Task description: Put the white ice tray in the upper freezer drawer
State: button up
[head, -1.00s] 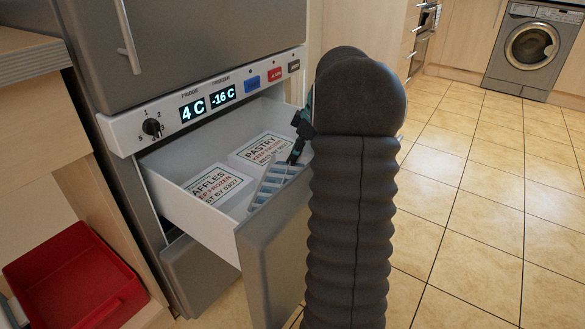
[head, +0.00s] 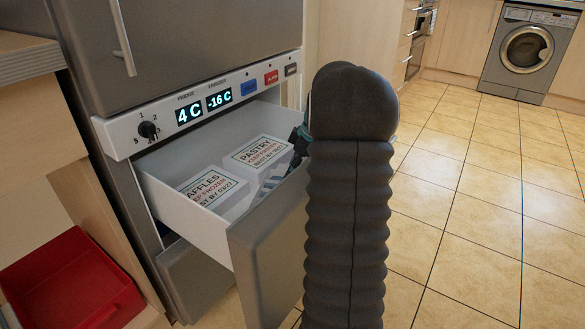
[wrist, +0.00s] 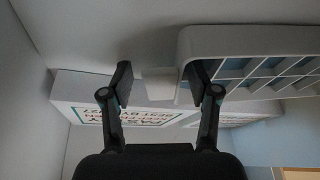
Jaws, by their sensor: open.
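The white ice tray (head: 268,187) with blue compartments lies inside the open upper freezer drawer (head: 190,226), near its front wall, mostly hidden by that wall and my arm. In the wrist view the tray (wrist: 250,42) fills the upper right, with a white tab at its end. My gripper (wrist: 163,78) is open, its two fingers on either side of that tab with a gap on the left. In the head view only a sliver of my gripper (head: 299,140) shows beside my arm. Whether the tray rests fully on the drawer floor is hidden.
The drawer holds a waffles box (head: 210,187) and a pastry box (head: 262,153) behind the tray. The control panel (head: 200,105) overhangs the drawer's back. A red bin (head: 75,280) stands at lower left. Tiled floor at right is clear.

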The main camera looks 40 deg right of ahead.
jog(key=p+v, duration=0.1)
jog(key=v, duration=0.6)
jog(key=shift+r, duration=0.35)
